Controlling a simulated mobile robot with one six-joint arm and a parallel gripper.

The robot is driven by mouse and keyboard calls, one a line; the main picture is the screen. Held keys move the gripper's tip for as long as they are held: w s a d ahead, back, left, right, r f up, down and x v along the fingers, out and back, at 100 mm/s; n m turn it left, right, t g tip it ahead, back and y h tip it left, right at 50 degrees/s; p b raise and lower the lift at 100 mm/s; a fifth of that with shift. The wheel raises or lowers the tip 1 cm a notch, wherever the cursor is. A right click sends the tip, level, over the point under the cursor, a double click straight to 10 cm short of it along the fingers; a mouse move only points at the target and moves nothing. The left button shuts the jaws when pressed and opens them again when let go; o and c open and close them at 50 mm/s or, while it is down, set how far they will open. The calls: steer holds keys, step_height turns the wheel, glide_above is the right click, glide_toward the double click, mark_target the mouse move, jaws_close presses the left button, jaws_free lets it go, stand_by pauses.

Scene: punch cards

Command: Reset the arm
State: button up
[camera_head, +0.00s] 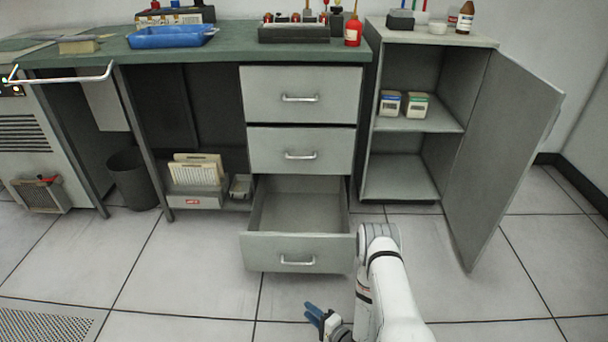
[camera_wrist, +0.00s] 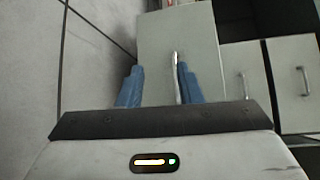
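My arm reaches in from the bottom right of the head view, with the elbow bent in front of the open bottom drawer. My gripper (camera_head: 318,316) is low over the floor, its blue fingers pointing left, in front of the drawer. In the wrist view my gripper (camera_wrist: 157,88) has its two blue fingers apart with nothing gripped between them. The open bottom drawer's front (camera_wrist: 190,45) and its handle (camera_wrist: 175,70) lie beyond the fingers. The handle appears near the right finger; I cannot tell the gap from it.
The bottom drawer (camera_head: 298,253) is pulled out and looks empty; the two drawers above (camera_head: 300,97) are shut. The cabinet door (camera_head: 500,160) stands open on the right. A bin (camera_head: 130,180) and a card box (camera_head: 195,185) stand on the left. The floor in front is clear.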

steer(key=w+d+r+n+g+h+p, duration=0.15)
steer(key=w+r+p, duration=0.35)
steer(key=r, duration=0.5)
steer(key=w+d+r+n+h+p, duration=0.25)
steer(key=w+r, duration=0.35)
steer(key=r, duration=0.3)
steer(key=w+d+r+n+g+h+p, duration=0.1)
steer(key=d+r+n+h+p, duration=0.2)
steer(key=r, duration=1)
steer(key=d+r+g+h+p, duration=0.15)
steer(key=d+r+p, duration=0.35)
steer(key=r, duration=0.7)
steer(key=s+d+r+n+g+h+p, duration=0.15)
steer(key=s+r+p, duration=0.4)
steer(key=r, duration=0.65)
steer(key=s+d+r+g+h+p, duration=0.15)
steer(key=s+r+p, duration=0.25)
steer(key=s+r, duration=0.5)
steer(key=s+a+r+n+g+p, duration=0.2)
steer(key=s+r+p, duration=0.4)
steer(key=s+r, duration=0.9)
steer(key=shift+s+a+r, duration=0.2)
steer(key=shift+s+a, duration=0.15)
steer(key=shift+s, duration=0.3)
